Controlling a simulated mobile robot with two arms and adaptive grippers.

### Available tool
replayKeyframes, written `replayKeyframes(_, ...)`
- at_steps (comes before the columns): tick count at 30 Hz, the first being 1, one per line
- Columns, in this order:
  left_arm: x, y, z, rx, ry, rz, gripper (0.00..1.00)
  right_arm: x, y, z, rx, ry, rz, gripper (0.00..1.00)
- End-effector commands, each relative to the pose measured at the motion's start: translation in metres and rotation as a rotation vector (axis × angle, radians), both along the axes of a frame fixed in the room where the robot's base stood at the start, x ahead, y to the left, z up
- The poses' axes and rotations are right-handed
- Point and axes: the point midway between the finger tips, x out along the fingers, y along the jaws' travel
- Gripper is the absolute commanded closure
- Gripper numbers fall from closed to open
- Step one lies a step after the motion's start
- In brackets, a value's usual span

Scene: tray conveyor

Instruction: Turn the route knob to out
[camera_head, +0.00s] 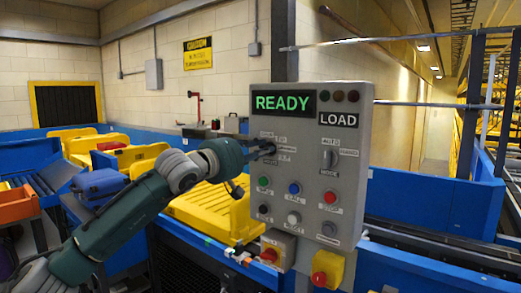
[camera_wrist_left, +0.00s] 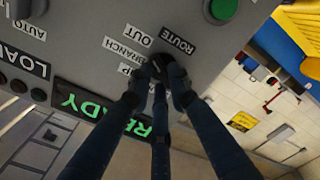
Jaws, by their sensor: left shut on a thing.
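The grey control panel (camera_head: 312,200) stands upright right of centre, with a lit green READY display (camera_head: 282,102) and a LOAD display (camera_head: 338,120). My left gripper (camera_head: 264,150) reaches it from the left, with its fingertips at the panel's upper left. In the left wrist view, its dark fingers (camera_wrist_left: 161,72) are closed together on the route knob, beside the ROUTE label (camera_wrist_left: 178,41) and the OUT (camera_wrist_left: 139,34) and BRANCH (camera_wrist_left: 122,50) labels. The fingers hide most of the knob, so I cannot tell which label it points at. My right gripper is not in view.
The mode knob (camera_head: 329,160) is on the panel's right side, with several coloured push-buttons below. Yellow trays (camera_head: 215,212) lie on the blue conveyor behind my left arm. A green button (camera_wrist_left: 222,9) is close to the fingers.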

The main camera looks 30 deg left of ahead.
Motion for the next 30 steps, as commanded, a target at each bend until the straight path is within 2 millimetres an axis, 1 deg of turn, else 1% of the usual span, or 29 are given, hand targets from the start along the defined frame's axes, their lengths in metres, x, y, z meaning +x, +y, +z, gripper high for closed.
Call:
replayKeyframes(1, -0.0003, 0.0008, 0.0027, 0.013, -0.006, 0.002, 1.00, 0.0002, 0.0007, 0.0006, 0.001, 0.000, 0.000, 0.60)
replayKeyframes(6, -0.0004, 0.0007, 0.0029, 0.035, -0.008, 0.002, 1.00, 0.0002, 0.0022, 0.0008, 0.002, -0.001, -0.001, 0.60)
replayKeyframes(18, -0.0006, 0.0011, 0.0035, 0.040, -0.010, 0.003, 1.00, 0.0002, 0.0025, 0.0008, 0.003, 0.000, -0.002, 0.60)
replayKeyframes(19, -0.0006, 0.0011, 0.0035, 0.040, -0.010, 0.003, 0.76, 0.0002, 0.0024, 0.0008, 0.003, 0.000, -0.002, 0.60)
replayKeyframes(21, -0.0006, 0.0010, 0.0033, 0.040, -0.010, 0.002, 0.62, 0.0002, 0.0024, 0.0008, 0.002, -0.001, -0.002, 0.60)
replayKeyframes(28, -0.0004, 0.0003, 0.0018, 0.039, -0.007, 0.000, 0.62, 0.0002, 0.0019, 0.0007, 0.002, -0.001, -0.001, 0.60)
replayKeyframes(30, -0.0009, 0.0004, 0.0014, 0.039, -0.006, 0.001, 0.62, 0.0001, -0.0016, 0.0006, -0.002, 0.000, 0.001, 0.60)
